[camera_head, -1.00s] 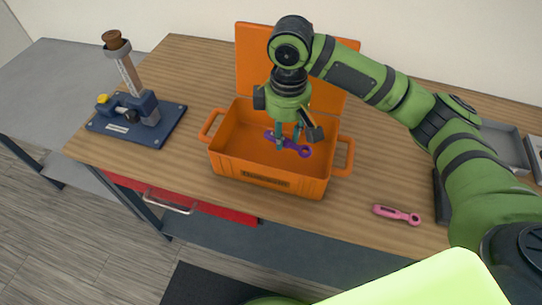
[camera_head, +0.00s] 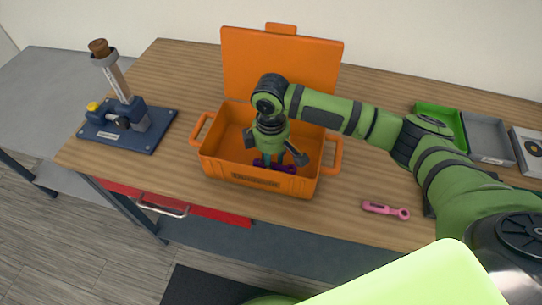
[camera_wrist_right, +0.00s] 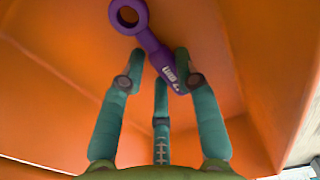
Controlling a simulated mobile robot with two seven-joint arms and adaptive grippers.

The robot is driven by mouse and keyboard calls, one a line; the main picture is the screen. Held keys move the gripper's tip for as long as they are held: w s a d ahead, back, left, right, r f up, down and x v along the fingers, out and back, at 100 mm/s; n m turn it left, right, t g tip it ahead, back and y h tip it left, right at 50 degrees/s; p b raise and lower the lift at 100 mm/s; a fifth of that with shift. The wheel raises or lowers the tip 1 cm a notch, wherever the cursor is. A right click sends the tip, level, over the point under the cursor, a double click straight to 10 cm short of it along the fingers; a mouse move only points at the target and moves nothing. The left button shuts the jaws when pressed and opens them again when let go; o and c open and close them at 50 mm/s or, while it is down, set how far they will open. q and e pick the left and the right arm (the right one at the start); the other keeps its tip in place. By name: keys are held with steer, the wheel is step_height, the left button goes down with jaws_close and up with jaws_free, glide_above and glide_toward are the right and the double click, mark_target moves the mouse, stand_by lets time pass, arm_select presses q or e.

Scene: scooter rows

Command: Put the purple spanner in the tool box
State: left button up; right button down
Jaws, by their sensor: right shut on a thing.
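The purple spanner (camera_head: 283,168) is low inside the open orange tool box (camera_head: 252,183). In the right wrist view the spanner (camera_wrist_right: 151,41) shows its ring end at the top and its handle between my fingers, with orange walls around it. My right gripper (camera_head: 268,163) points down into the box and is shut on the spanner; its teal fingers (camera_wrist_right: 160,75) show in the wrist view. Whether the spanner touches the box floor I cannot tell. The box lid (camera_head: 281,62) stands open at the back. My left gripper is not in view.
A pink spanner (camera_head: 385,210) lies on the wooden table (camera_head: 365,180) right of the box. A blue vise-like fixture (camera_head: 128,125) stands at the left. Green (camera_head: 440,119) and grey (camera_head: 490,140) trays are at the back right. A red drawer (camera_head: 215,209) is below the front edge.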

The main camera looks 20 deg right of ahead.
steer(key=c, duration=0.9)
jaws_free()
steer(key=shift+f, duration=0.15)
step_height(320, 180, up, 12)
steer(key=shift+r+b, duration=0.2)
steer(key=shift+b, duration=0.85)
